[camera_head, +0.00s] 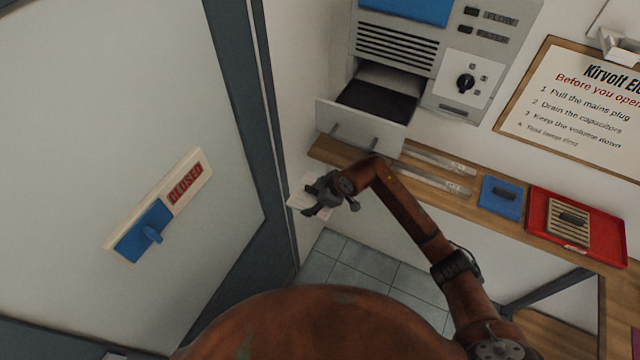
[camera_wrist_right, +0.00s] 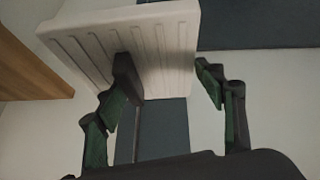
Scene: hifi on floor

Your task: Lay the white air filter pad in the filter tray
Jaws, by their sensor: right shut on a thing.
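The white air filter pad (camera_head: 299,201) is at my right gripper (camera_head: 316,196), beside the door frame and left of the wooden shelf. In the right wrist view the pad (camera_wrist_right: 160,38) shows a ribbed face and a dark upright grip (camera_wrist_right: 127,78). My right gripper (camera_wrist_right: 165,85) is shut on the pad, though its fingers look spread in that view. The filter tray (camera_head: 362,139) is a pulled-out grey drawer with a dark, empty-looking inside, above and right of the gripper. My left gripper is out of view.
The grey cabinet (camera_head: 395,45) has a dial panel (camera_head: 467,82). On the wooden shelf (camera_head: 330,152) lie metal strips, a blue pad (camera_head: 490,206) and a red tray (camera_head: 612,228) holding a beige slatted filter (camera_head: 583,230). A door (camera_head: 90,90) with a "CLOSED" sign stands at the left.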

